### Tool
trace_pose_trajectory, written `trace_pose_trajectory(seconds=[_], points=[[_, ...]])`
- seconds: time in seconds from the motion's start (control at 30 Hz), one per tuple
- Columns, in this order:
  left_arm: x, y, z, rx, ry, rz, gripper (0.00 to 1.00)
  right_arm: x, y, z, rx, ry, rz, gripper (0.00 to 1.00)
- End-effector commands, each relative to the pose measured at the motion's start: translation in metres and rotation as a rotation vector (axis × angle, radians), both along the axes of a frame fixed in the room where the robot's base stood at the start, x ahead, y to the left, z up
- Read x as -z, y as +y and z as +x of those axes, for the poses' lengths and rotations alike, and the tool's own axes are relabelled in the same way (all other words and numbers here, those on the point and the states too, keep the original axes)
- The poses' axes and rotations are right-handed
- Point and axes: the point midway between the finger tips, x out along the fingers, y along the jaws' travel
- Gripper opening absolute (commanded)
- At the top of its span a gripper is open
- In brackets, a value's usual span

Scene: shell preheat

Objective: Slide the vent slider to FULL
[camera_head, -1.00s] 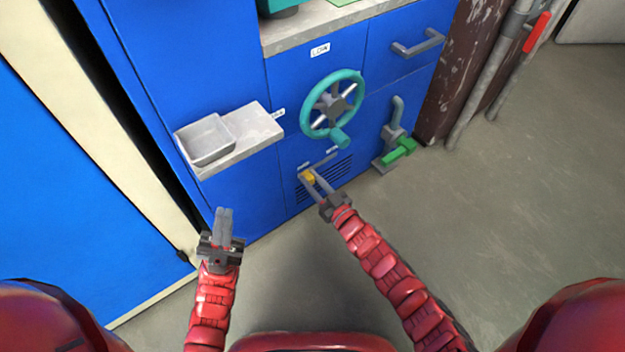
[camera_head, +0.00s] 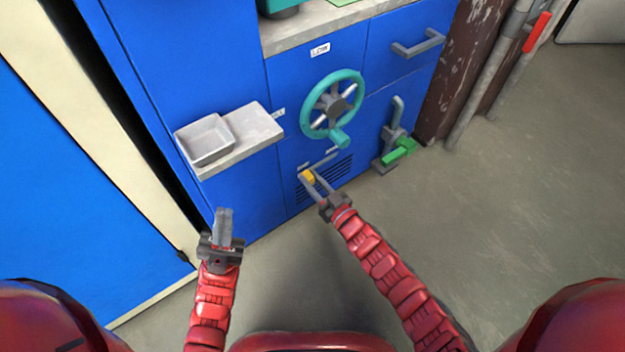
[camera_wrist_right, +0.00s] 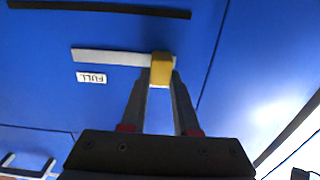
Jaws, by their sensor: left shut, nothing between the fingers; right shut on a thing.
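The vent slider is a small yellow knob (camera_head: 308,176) on a grey rail (camera_head: 322,162) low on the blue cabinet front. In the head view the knob is at the rail's left end. In the right wrist view the knob (camera_wrist_right: 161,70) is at the rail's right end, and the upside-down FULL label (camera_wrist_right: 91,77) lies beside the rail's other end. My right gripper (camera_head: 313,185) is shut on the knob, its fingertips on either side of it. My left gripper (camera_head: 224,210) is shut and empty, in front of the cabinet at the lower left.
A teal handwheel (camera_head: 332,105) sits above the slider. A ledge (camera_head: 258,125) with a grey tray (camera_head: 206,139) juts out at the left. Dark vent slots (camera_head: 334,178) lie beside the knob. The floor in front is clear.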

Motion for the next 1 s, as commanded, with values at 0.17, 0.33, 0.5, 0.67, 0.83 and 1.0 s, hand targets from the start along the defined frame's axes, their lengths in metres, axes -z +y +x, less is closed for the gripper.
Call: trace_pose_trajectory(seconds=[0.17, 0.33, 0.5, 0.67, 0.83, 1.0], points=[[0.0, 0.0, 0.0, 0.0, 0.0, 0.0, 0.0, 0.0, 0.0, 0.0, -0.001, 0.001, -0.001, 0.0], [-0.003, 0.001, 0.0, -0.001, 0.0, -0.003, 0.0, 0.001, -0.003, 0.002, 0.0, 0.003, -0.004, 0.0], [-0.013, 0.004, -0.001, -0.01, -0.002, -0.021, 0.0, 0.001, -0.023, 0.016, 0.003, 0.007, -0.007, 0.0], [-0.016, 0.007, -0.003, -0.016, -0.005, -0.038, 0.0, 0.0, -0.044, 0.033, 0.003, 0.003, -0.005, 0.0], [-0.015, 0.008, -0.003, -0.018, -0.006, -0.041, 0.0, 0.003, -0.068, 0.049, 0.004, 0.002, -0.005, 0.0], [-0.014, 0.007, -0.003, -0.016, -0.005, -0.037, 0.0, 0.002, -0.082, 0.06, 0.003, 0.001, -0.002, 0.0]])
